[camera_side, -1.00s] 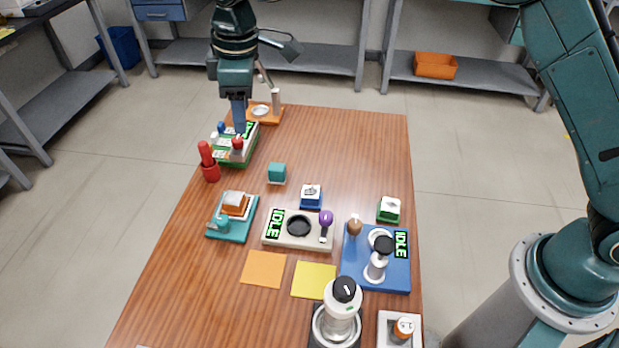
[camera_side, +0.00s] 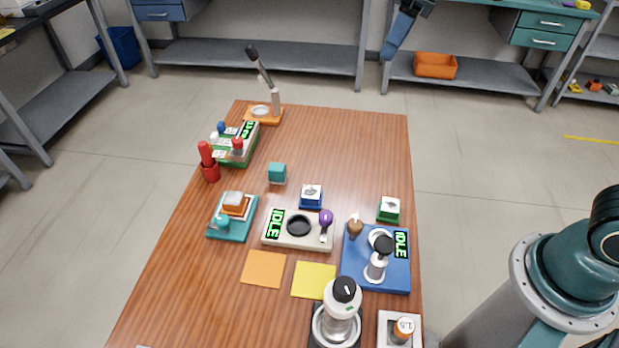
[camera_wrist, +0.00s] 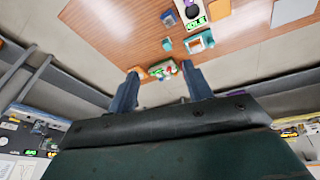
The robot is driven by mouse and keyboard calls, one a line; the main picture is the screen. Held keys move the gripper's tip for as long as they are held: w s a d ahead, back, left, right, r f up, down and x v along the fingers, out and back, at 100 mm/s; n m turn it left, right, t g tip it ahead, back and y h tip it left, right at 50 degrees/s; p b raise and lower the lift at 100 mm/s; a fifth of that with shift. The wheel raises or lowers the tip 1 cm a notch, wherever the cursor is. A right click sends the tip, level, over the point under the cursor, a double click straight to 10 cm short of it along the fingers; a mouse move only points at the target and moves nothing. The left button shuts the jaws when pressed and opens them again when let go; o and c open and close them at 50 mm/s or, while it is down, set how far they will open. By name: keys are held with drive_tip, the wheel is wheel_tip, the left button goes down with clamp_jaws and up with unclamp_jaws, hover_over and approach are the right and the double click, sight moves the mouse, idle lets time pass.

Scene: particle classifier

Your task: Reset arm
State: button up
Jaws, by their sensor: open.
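My gripper (camera_side: 390,50) is high at the top edge of the side view, seen beyond the table's far right corner and partly cut off by the frame. In the wrist view its two blue fingers (camera_wrist: 160,70) are spread apart with nothing held between them. The table lies beyond the fingers in that view. The green device (camera_side: 236,145) with red, white and blue knobs stands at the table's left edge. It also shows between the fingertips in the wrist view (camera_wrist: 163,69), well away from them.
The wooden table (camera_side: 345,140) holds a red holder (camera_side: 209,170), a teal cube (camera_side: 277,172), a cream IDLE device (camera_side: 297,241), a blue IDLE device (camera_side: 352,268), and an orange-based stand (camera_side: 250,117). The far right of the tabletop is bare.

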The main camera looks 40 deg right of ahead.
drive_tip(key=s+d+f+m, duration=0.1)
drive_tip(key=s+d+m, duration=0.1)
drive_tip(key=s, duration=0.4)
drive_tip(key=s+d+f+m+t, duration=0.1)
drive_tip(key=s+d+f, duration=0.1)
drive_tip(key=s+d, duration=0.2)
drive_tip(key=s+d+f+m+t, duration=0.1)
drive_tip(key=s+d+f+m, duration=0.1)
drive_tip(key=s, duration=0.6)
drive_tip(key=shift+s+d+m+h, duration=0.3)
drive_tip(key=shift+s+d+h, duration=0.1)
